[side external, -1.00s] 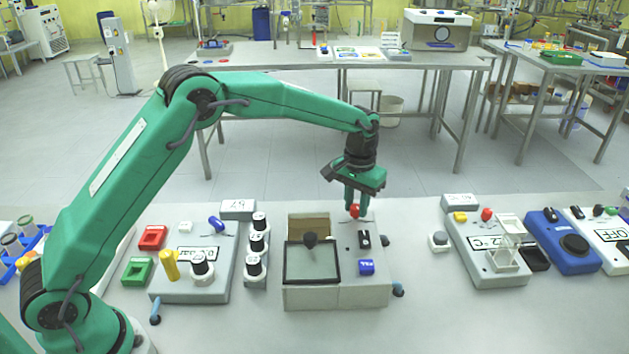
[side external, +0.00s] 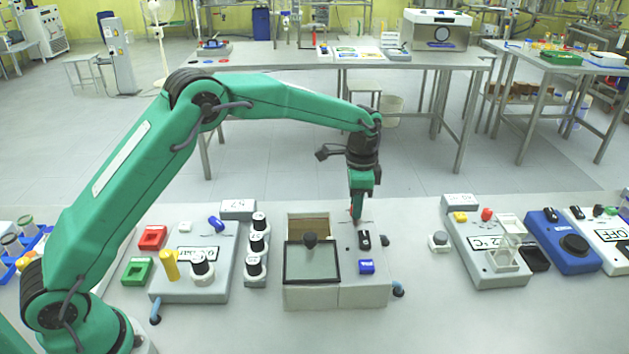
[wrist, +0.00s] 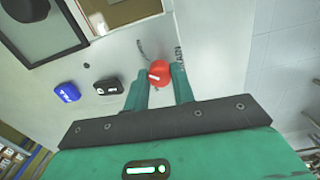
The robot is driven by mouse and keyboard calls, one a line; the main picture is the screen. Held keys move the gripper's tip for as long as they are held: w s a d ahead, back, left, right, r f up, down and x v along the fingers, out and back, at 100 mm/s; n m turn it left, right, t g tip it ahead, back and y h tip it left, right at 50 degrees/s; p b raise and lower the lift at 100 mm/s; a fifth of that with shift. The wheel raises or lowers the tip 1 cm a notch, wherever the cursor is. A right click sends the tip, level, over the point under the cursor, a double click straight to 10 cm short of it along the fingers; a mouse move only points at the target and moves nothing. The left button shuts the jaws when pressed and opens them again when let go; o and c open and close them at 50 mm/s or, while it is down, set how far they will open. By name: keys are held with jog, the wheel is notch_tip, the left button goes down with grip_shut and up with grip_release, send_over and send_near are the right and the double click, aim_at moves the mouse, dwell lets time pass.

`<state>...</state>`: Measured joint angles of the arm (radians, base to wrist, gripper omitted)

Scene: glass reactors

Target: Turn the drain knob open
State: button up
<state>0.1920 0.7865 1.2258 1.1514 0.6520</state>
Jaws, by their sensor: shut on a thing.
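The drain knob is a round red knob with a white mark (wrist: 159,74). It sits on the light grey reactor box (side external: 362,292), near the word DRAIN in the wrist view. My gripper (side external: 357,216) points down over the far right part of the box, and its green fingers (wrist: 163,82) are on either side of the red knob. The gripper is shut on the knob. In the side view the fingers hide most of the knob, with only a sliver of red showing.
On the same box are a black switch (side external: 364,239), a blue button (side external: 366,267) and a dark-framed lid with a black handle (side external: 311,240). A grey unit with a red button (side external: 486,214) stands to the right.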

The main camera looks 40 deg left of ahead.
jog(key=shift+a+m, duration=0.2)
jog(key=shift+m, duration=0.4)
jog(key=shift+f, duration=0.1)
jog(key=o, duration=0.9)
jog(key=shift+o, duration=0.5)
jog(key=shift+d, duration=0.1)
jog(key=shift+w+r, duration=0.15)
jog(key=shift+r, duration=3.8)
